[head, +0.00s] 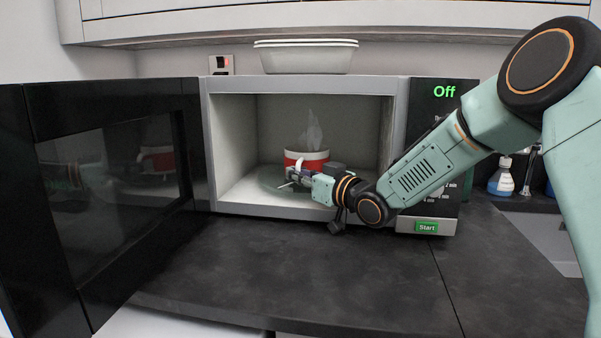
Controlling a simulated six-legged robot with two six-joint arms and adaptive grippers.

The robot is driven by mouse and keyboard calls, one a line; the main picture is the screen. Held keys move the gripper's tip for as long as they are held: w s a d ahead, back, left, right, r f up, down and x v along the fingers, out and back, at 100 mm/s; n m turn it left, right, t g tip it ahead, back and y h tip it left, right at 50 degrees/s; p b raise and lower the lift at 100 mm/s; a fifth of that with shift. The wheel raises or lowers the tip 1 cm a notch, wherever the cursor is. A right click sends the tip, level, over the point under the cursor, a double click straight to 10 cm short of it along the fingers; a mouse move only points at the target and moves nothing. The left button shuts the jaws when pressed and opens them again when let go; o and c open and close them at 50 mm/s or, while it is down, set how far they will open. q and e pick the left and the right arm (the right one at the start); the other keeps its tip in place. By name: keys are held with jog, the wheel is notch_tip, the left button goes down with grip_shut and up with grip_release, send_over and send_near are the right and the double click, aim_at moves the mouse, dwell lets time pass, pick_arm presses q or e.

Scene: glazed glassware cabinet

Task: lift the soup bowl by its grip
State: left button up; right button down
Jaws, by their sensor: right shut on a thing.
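The soup bowl (313,155), red with a white rim and steam above it, is inside the open microwave (239,184). A white grip shows at its front left. My right gripper (293,179) reaches in from the right and is shut on the bowl's grip, in front of the bowl. The fingertips are small here, and the gripper hides the lower part of the bowl, so I cannot tell whether it touches the plate (268,183) under it. My left gripper is not in view.
The microwave door (110,180) stands wide open on the left. The control panel (443,150) reads Off. White containers (306,58) are stacked on top. A blue bottle (501,180) stands at the right. The dark counter (300,270) in front is clear.

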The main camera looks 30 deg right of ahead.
jog(key=shift+r, duration=0.3)
jog(key=shift+r+p, duration=1.5)
jog(key=shift+r, duration=3.25)
